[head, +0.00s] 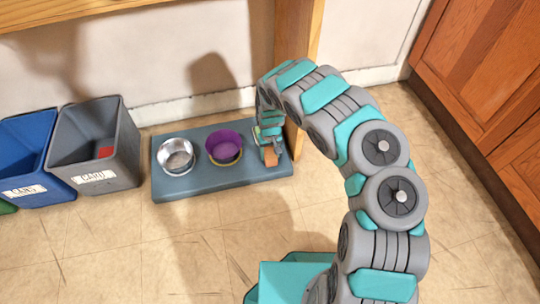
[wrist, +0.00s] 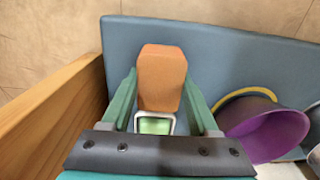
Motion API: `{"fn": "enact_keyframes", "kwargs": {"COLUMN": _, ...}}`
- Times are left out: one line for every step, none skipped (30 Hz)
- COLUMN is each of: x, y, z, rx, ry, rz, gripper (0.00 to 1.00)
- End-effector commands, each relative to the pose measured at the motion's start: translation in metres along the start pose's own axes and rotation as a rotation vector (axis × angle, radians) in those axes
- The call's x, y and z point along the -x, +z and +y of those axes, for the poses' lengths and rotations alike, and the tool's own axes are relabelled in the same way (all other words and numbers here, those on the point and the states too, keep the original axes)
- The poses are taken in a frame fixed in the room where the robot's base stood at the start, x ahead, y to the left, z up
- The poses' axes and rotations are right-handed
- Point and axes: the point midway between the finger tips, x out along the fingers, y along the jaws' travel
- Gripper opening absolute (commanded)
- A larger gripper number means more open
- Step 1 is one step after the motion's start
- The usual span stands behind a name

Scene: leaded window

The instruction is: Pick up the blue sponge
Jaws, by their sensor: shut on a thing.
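I see no blue sponge in either view. My gripper (head: 268,148) is at the right end of the blue-grey mat (head: 215,184). It is shut on an orange block (wrist: 162,76), which sits between the two teal fingers (wrist: 160,88) in the wrist view. The block also shows in the head view (head: 270,158), low over the mat. I cannot tell whether it touches the mat. A small white-rimmed, green-faced thing (wrist: 155,124) shows between the fingers, nearer the wrist; I cannot tell what it is.
A purple bowl (head: 223,147) with a yellow rim edge and a metal bowl (head: 177,155) stand on the mat, left of my gripper. A wooden post (head: 296,75) is close beside my gripper. Grey (head: 97,142) and blue (head: 27,150) bins stand left. Floor in front is clear.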

Motion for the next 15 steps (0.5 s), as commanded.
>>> {"fn": "enact_keyframes", "kwargs": {"x": 0.008, "y": -0.001, "z": 0.000, "rx": 0.000, "ry": 0.001, "rz": 0.003, "gripper": 0.02}}
{"fn": "enact_keyframes", "kwargs": {"x": 0.012, "y": -0.001, "z": 0.000, "rx": 0.001, "ry": 0.001, "rz": 0.004, "gripper": 0.02}}
{"fn": "enact_keyframes", "kwargs": {"x": 0.018, "y": -0.002, "z": 0.000, "rx": 0.001, "ry": 0.001, "rz": 0.005, "gripper": 0.02}}
{"fn": "enact_keyframes", "kwargs": {"x": 0.023, "y": -0.002, "z": -0.001, "rx": 0.001, "ry": 0.001, "rz": 0.005, "gripper": 0.02}}
{"fn": "enact_keyframes", "kwargs": {"x": 0.029, "y": -0.002, "z": 0.000, "rx": 0.001, "ry": 0.002, "rz": 0.005, "gripper": 0.02}}
{"fn": "enact_keyframes", "kwargs": {"x": 0.029, "y": 0.005, "z": -0.003, "rx": 0.002, "ry": 0.001, "rz": -0.001, "gripper": 0.02}}
{"fn": "enact_keyframes", "kwargs": {"x": 0.028, "y": 0.011, "z": -0.005, "rx": 0.003, "ry": 0.001, "rz": -0.005, "gripper": 0.02}}
{"fn": "enact_keyframes", "kwargs": {"x": 0.028, "y": 0.017, "z": -0.006, "rx": 0.003, "ry": 0.000, "rz": -0.008, "gripper": 0.02}}
{"fn": "enact_keyframes", "kwargs": {"x": 0.029, "y": 0.023, "z": -0.008, "rx": 0.003, "ry": 0.001, "rz": -0.007, "gripper": 0.02}}
{"fn": "enact_keyframes", "kwargs": {"x": 0.030, "y": 0.027, "z": -0.009, "rx": 0.003, "ry": 0.003, "rz": -0.005, "gripper": 0.02}}
{"fn": "enact_keyframes", "kwargs": {"x": 0.030, "y": 0.032, "z": -0.010, "rx": 0.001, "ry": 0.003, "rz": -0.004, "gripper": 0.02}}
{"fn": "enact_keyframes", "kwargs": {"x": 0.031, "y": 0.038, "z": -0.013, "rx": 0.000, "ry": 0.001, "rz": -0.005, "gripper": 0.02}}
{"fn": "enact_keyframes", "kwargs": {"x": 0.032, "y": 0.043, "z": -0.015, "rx": 0.002, "ry": 0.000, "rz": -0.005, "gripper": 0.02}}
{"fn": "enact_keyframes", "kwargs": {"x": 0.032, "y": 0.048, "z": -0.017, "rx": 0.002, "ry": 0.001, "rz": -0.005, "gripper": 0.02}}
{"fn": "enact_keyframes", "kwargs": {"x": 0.033, "y": 0.056, "z": -0.018, "rx": 0.001, "ry": 0.003, "rz": -0.005, "gripper": 0.02}}
